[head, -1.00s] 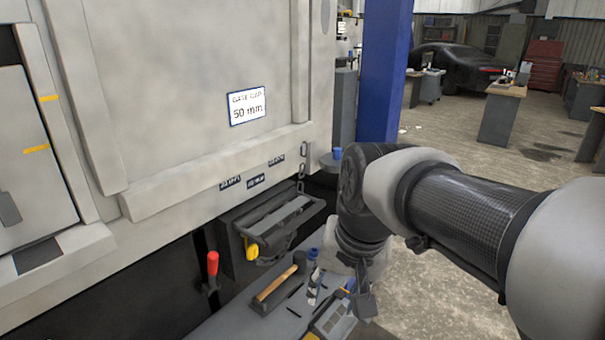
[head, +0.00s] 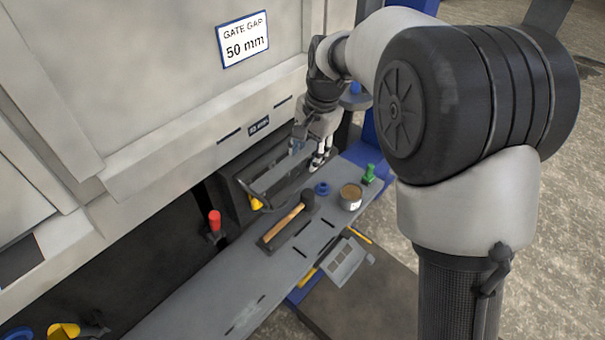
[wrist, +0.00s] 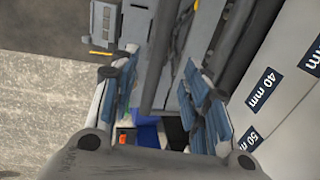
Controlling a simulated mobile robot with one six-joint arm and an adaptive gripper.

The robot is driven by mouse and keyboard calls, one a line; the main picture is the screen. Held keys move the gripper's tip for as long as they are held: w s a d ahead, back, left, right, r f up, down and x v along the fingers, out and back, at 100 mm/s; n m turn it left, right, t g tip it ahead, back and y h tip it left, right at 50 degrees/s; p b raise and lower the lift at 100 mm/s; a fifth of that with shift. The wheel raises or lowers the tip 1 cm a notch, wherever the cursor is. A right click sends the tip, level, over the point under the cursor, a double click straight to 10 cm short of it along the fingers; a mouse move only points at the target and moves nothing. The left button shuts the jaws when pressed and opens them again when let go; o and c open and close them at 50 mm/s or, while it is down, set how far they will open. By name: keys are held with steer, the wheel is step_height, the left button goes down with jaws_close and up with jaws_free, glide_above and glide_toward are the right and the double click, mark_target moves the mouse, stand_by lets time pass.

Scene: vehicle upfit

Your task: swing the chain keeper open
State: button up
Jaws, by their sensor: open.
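My gripper (head: 312,154) is at the right end of the dark tray-like box (head: 240,194) below the grey gate panel (head: 130,75), its fingers pointing down. In the wrist view its two blue-padded fingers (wrist: 163,105) are spread apart, with a dark bar running between or behind them; I cannot tell which. I cannot tell whether the gripper touches anything. I cannot make out the chain or its keeper in either current view; my arm and gripper cover the panel's lower right corner.
A grey shelf (head: 205,293) below holds a wooden-handled mallet (head: 284,222), a tin (head: 350,196), a blue ring (head: 321,188) and a green item (head: 369,173). A red-knobbed lever (head: 215,221) stands left of the box. A blue post (head: 369,135) rises behind my arm.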

mark_target(302, 177)
steer(key=f, duration=0.3)
steer(key=w+a+f, duration=0.1)
steer(key=f, duration=0.3)
steer(key=f+b, duration=0.1)
steer(key=f, duration=0.2)
steer(key=shift+w+a+f, duration=0.2)
steer(key=shift+a+f, duration=0.05)
steer(key=shift+a, duration=0.05)
steer(key=shift+c, duration=0.5)
jaws_close()
